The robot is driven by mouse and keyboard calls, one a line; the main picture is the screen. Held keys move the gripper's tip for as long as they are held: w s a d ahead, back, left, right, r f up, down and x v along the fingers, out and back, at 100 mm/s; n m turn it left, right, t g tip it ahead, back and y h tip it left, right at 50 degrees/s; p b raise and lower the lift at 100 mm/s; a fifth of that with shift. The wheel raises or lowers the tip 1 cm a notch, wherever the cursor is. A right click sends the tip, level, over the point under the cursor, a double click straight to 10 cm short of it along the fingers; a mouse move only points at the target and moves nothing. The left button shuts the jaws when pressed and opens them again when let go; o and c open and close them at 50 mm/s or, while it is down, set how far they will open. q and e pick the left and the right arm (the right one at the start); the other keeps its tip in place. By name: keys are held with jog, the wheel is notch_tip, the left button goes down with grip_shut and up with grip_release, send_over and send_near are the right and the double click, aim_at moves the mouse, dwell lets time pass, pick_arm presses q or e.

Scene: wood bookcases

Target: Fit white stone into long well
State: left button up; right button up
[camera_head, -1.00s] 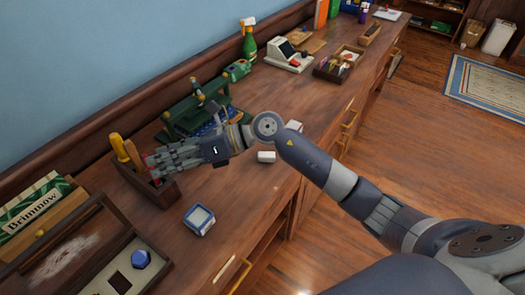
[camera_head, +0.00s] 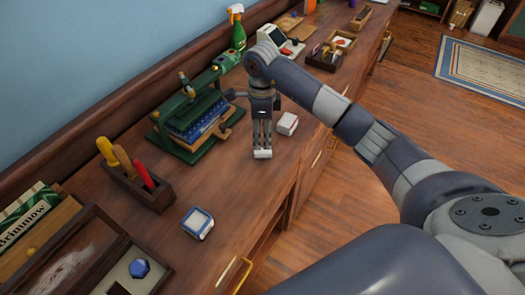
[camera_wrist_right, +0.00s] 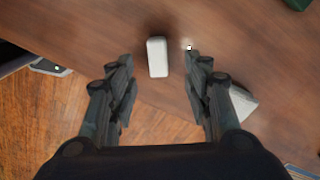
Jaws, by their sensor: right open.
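The white stone (camera_head: 262,155), a small rounded white block, lies on the wooden counter. In the right wrist view, the white stone (camera_wrist_right: 157,50) lies lengthwise between the two fingers, with a gap on each side. My right gripper (camera_head: 262,147) points down over it, open and empty. It also shows open in the wrist view (camera_wrist_right: 160,62). A pale tray (camera_head: 150,254) at the lower left holds a blue stone (camera_head: 139,268) and has a dark well (camera_head: 117,290) at the frame edge. I cannot tell which well is the long one. My left gripper is not in view.
A second white block (camera_head: 288,123) lies close beside the gripper. A green press (camera_head: 190,117), a tool holder (camera_head: 153,192) and a blue-white box (camera_head: 197,222) stand to the left. The counter is clear between the box and the stone.

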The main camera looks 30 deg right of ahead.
aim_at(263, 151)
jog(key=f, duration=0.1)
jog(key=f+p, duration=0.1)
jog(key=f, duration=0.3)
jog(key=shift+s+f+p, duration=0.25)
jog(key=shift+p, duration=0.15)
jog(key=shift+f, duration=0.25)
grip_shut()
